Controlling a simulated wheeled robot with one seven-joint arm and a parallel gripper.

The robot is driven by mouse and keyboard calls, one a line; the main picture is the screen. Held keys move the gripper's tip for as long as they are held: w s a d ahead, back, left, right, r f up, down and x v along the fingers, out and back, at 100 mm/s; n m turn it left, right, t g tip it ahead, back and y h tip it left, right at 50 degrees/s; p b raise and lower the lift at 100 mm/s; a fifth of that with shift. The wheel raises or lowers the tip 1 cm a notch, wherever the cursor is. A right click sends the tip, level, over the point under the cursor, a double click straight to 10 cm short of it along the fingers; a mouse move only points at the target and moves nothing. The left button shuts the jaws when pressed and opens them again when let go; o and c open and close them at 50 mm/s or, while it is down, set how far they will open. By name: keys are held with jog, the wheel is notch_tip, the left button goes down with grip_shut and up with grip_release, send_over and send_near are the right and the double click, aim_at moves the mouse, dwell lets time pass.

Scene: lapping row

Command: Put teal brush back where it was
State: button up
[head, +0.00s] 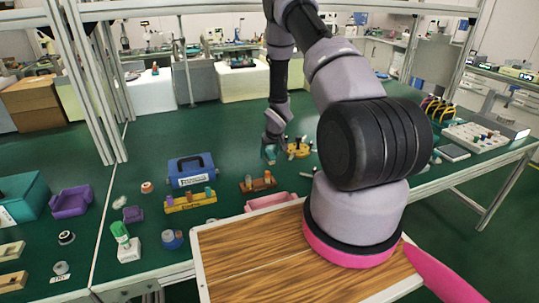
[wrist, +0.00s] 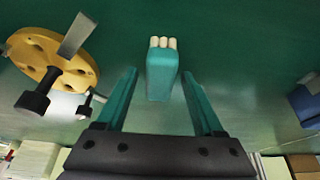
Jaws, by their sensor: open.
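The teal brush (wrist: 162,80), a teal block with several cream tips at its far end, shows in the wrist view just ahead of and between my fingers. My gripper (wrist: 160,76) is open, with one teal finger on each side of the brush and green surface showing between. I cannot tell whether the brush stands or lies. In the head view my gripper (head: 270,153) is low over the far middle of the green bench, and I cannot tell the brush from the teal fingers there.
A yellow round plate with holes (wrist: 38,58) is close on the left in the wrist view; in the head view it (head: 300,149) is right of my gripper. A blue case (head: 192,170), a yellow rack (head: 190,203), a brown rack (head: 259,184) and a pink tray (head: 272,201) stand nearer.

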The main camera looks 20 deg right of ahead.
jog(key=s+a+r+m, duration=0.1)
jog(key=s+r, duration=0.3)
jog(key=r, duration=0.8)
jog(key=s+r+m+t+h, duration=0.1)
jog(key=s+r, duration=0.2)
jog(key=r, duration=1)
jog(key=s+a+r+m, duration=0.1)
jog(key=s+r, duration=0.3)
jog(key=r, duration=0.8)
jog(key=s+a+r+y, duration=0.1)
jog(key=s+a+r, duration=0.2)
jog(key=s+r, duration=0.2)
jog(key=s+a+r+t+y, duration=0.1)
jog(key=s+a+r, duration=0.2)
jog(key=s, duration=0.7)
jog(key=s+a+r+m+y, duration=0.1)
jog(key=s+a+r, duration=0.1)
jog(key=s+r, duration=0.5)
jog(key=shift+s+a+r+t, duration=0.3)
jog(key=shift+s+a, duration=0.1)
jog(key=shift+s, duration=0.25)
